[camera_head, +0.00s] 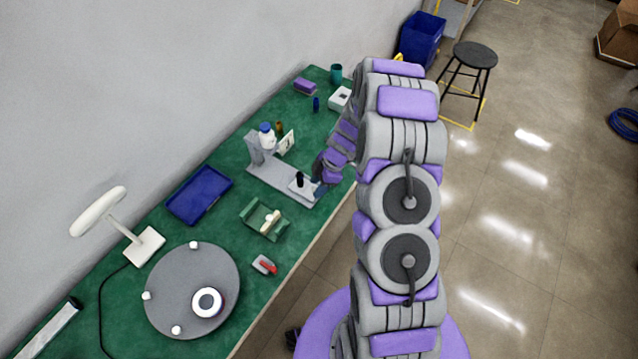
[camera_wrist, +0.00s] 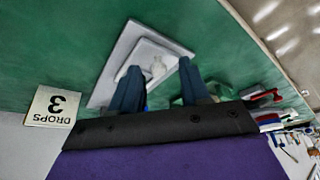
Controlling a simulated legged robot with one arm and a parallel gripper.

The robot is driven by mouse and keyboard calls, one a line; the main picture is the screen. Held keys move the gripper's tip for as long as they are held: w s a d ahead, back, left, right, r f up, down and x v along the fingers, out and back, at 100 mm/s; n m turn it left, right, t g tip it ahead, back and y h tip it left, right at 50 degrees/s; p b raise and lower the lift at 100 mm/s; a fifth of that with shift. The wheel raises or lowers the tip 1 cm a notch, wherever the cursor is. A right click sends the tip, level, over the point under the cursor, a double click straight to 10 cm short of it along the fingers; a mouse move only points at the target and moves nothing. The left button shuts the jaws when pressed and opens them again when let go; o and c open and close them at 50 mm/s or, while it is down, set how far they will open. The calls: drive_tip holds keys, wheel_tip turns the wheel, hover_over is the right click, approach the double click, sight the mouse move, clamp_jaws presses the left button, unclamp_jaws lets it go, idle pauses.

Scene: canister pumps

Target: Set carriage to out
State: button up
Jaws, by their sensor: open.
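A grey stand with a long base plate (camera_head: 270,178) is on the green bench.
A white bottle with a blue cap (camera_head: 267,136) and a number card (camera_head: 286,142) are at the stand's far end. The card reads "DROPS 3" in the wrist view (camera_wrist: 52,107). A green holder (camera_head: 264,220), blue tray (camera_head: 199,195) and grey turntable (camera_head: 192,290) are nearby.

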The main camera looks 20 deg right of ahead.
drive_tip(key=p+v, duration=0.1)
drive_tip(key=v, duration=1.6)
drive_tip(key=shift+d+p, duration=0.25)
drive_tip(key=shift+p, duration=0.05)
drive_tip(key=s+a+r+m+g+h, duration=0.2)
drive_tip(key=s+a+r+m, duration=0.5)
drive_tip(key=s+a+r, duration=0.6)
drive_tip(key=s+r+m+h+b, duration=0.1)
drive_tip(key=s+m, duration=0.8)
drive_tip(key=s, duration=1.2)
wheel_tip(320, 180, up, 2)
drive_tip(key=shift+r+h, duration=0.25)
drive_tip(key=shift+h, duration=0.45)
drive_tip(key=shift+a, duration=0.1)
drive_tip(key=shift+a, duration=0.15)
